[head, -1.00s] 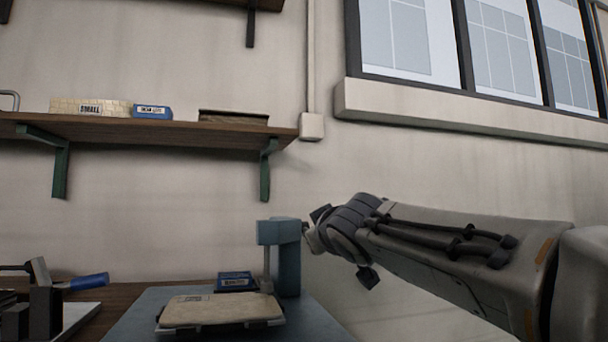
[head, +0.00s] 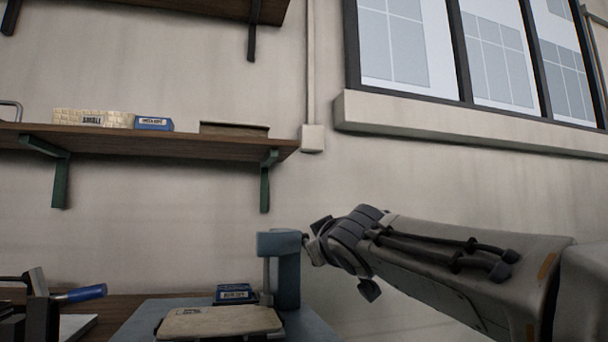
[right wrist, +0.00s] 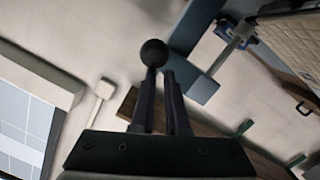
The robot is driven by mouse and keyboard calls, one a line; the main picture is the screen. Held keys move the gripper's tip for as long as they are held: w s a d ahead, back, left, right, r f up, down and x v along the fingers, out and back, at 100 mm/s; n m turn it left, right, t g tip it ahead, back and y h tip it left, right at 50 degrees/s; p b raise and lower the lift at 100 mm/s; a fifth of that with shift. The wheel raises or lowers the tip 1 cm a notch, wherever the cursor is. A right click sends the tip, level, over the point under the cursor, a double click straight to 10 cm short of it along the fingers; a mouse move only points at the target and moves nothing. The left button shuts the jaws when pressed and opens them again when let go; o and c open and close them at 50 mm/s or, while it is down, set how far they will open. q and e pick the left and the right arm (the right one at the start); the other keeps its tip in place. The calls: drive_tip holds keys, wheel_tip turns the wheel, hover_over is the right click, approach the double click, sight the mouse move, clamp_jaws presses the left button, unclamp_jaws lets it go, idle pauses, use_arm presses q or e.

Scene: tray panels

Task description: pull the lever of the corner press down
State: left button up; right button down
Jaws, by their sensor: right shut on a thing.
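The corner press (head: 288,280) is a blue-grey post with an overhanging head and a thin ram, standing on a grey-blue base plate at the bottom of the head view. A tan panel (head: 222,321) lies in front of its ram. My right gripper (right wrist: 158,75) is at the right side of the press head, shut on the lever, whose dark ball knob (right wrist: 154,52) shows at the fingertips in the right wrist view. The rest of the lever is mostly hidden by the gripper. The press (right wrist: 194,72) also shows behind the fingers there. My left gripper is out of view.
A small blue labelled box (head: 235,293) sits behind the panel, left of the post. A clamp-like device with a blue handle (head: 80,294) stands at the left. A wall shelf (head: 150,143) with boxes hangs above; the wall is close behind.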

drive_tip(key=shift+w+d+f+g+h, duration=0.15)
drive_tip(key=shift+f, duration=0.55)
drive_tip(key=shift+w+d+f+g+h, duration=0.1)
drive_tip(key=shift+w+f+g+h, duration=0.05)
drive_tip(key=shift+f, duration=0.5)
wheel_tip(320, 180, up, 6)
drive_tip(key=a+p, duration=0.2)
drive_tip(key=v, duration=1.1)
drive_tip(key=shift+a+r+p, duration=0.2)
drive_tip(key=shift+r+p, duration=0.15)
drive_tip(key=shift+p, duration=0.1)
